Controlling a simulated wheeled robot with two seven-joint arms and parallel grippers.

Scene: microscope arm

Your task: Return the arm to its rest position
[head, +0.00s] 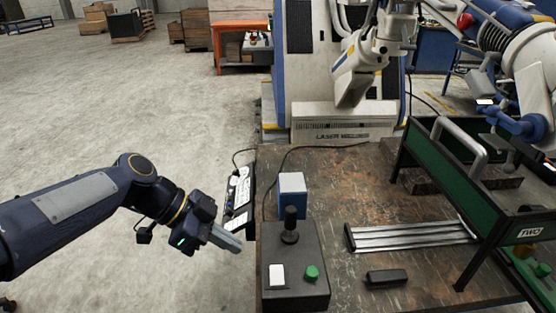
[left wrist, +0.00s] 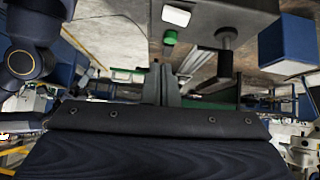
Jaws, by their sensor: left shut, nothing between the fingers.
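My left gripper (head: 236,247) is shut and empty, left of the table's left edge and beside the control box (head: 293,262). In the left wrist view its closed fingers (left wrist: 161,84) show at the middle. The control box carries a black joystick (head: 290,226), a white button (head: 276,275) and a green button (head: 312,272). The joystick stands upright, and the gripper is apart from the box. A white machine arm (head: 362,62) hangs at the back above the table. A blue and white arm (head: 525,65) shows at the upper right. My right gripper is not in view.
A blue-white box (head: 292,195) stands behind the control box. A power strip (head: 238,195) runs along the table's left edge. A metal rail piece (head: 410,235), a black block (head: 387,277) and a green-panelled frame (head: 450,185) occupy the table (head: 350,205). Floor at left is clear.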

